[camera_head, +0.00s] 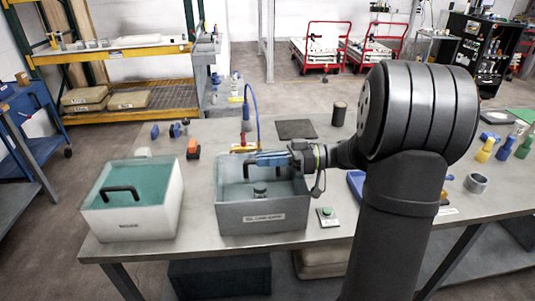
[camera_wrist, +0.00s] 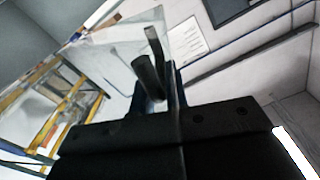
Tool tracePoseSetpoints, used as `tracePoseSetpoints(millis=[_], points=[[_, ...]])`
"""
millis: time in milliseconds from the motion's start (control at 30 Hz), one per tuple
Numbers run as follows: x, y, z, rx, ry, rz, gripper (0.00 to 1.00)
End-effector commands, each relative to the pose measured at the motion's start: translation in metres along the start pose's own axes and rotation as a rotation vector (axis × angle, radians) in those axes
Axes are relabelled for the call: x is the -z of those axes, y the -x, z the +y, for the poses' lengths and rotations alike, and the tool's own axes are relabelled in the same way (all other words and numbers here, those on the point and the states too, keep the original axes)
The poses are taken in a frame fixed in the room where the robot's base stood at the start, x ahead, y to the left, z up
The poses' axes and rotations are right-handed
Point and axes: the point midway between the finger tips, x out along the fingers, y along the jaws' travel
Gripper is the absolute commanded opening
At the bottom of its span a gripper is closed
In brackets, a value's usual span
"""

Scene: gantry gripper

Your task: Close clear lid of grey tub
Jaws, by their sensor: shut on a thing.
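The grey tub (camera_head: 262,218) stands near the table's front edge, with a label on its front. A dark round part (camera_head: 260,189) shows inside it. My gripper (camera_head: 252,162) reaches in from the right, with blue fingers over the tub's back part. In the wrist view a clear panel, the lid (camera_wrist: 118,52), stands at a slant ahead of my gripper (camera_wrist: 160,90). Its dark handle (camera_wrist: 147,72) is between the fingers, which are shut on it. The lid's edges are hard to make out in the head view, so its exact angle cannot be told.
A white tub (camera_head: 133,217) with a teal-looking lid and dark handle stands to the left.

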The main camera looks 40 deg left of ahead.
Motion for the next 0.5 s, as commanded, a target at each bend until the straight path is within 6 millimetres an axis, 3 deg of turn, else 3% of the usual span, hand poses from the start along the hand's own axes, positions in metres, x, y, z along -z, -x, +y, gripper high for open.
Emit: tracePoseSetpoints(millis=[367,400,500], points=[[-0.0008,0.0009,-0.0001,-0.002,-0.002,0.001,0.00],[-0.0008,0.0009,-0.0001,-0.002,-0.002,0.001,0.19],[-0.0006,0.0008,-0.0001,-0.002,-0.002,0.001,0.34]])
